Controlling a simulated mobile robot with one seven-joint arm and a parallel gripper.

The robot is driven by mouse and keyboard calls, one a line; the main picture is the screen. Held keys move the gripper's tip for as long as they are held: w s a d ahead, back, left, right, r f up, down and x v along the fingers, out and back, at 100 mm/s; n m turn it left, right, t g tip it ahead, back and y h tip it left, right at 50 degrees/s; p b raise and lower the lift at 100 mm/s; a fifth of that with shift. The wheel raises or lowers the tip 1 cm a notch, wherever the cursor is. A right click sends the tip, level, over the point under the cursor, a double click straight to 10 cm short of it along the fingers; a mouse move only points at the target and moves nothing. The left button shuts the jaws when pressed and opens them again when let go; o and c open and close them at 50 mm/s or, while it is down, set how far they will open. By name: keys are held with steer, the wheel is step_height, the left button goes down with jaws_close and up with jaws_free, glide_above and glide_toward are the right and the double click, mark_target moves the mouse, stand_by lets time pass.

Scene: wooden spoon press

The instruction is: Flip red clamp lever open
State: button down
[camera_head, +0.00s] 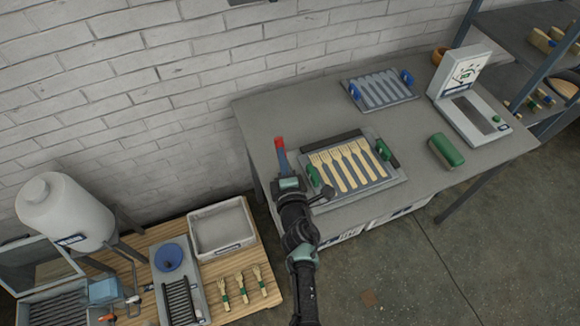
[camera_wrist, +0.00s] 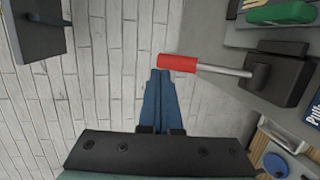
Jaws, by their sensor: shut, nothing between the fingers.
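The red clamp lever's grip (camera_head: 279,142) shows at the left end of the grey table, just beyond my fingertips. In the wrist view the red grip (camera_wrist: 178,62) sits on a metal rod that runs right to a black clamp base (camera_wrist: 285,78). My gripper (camera_head: 282,153) has its blue fingers together with nothing between them. In the wrist view the fingertips (camera_wrist: 160,73) are right beside the free end of the red grip; I cannot tell if they touch.
A press tray (camera_head: 345,199) with several wooden forks and green handles lies right of my gripper. A second tray (camera_head: 378,104) with blue handles is behind it. A green roller (camera_head: 446,150) and a white device (camera_head: 475,122) stand farther right. A white bin (camera_head: 222,229) is at lower left.

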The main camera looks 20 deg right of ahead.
steer(key=s+a+r+p, duration=0.1)
steer(key=s+r+p, duration=0.4)
steer(key=s, duration=0.4)
steer(key=shift+s+a+r, duration=0.15)
steer(key=shift+s+a, duration=0.2)
steer(key=shift+s, duration=0.15)
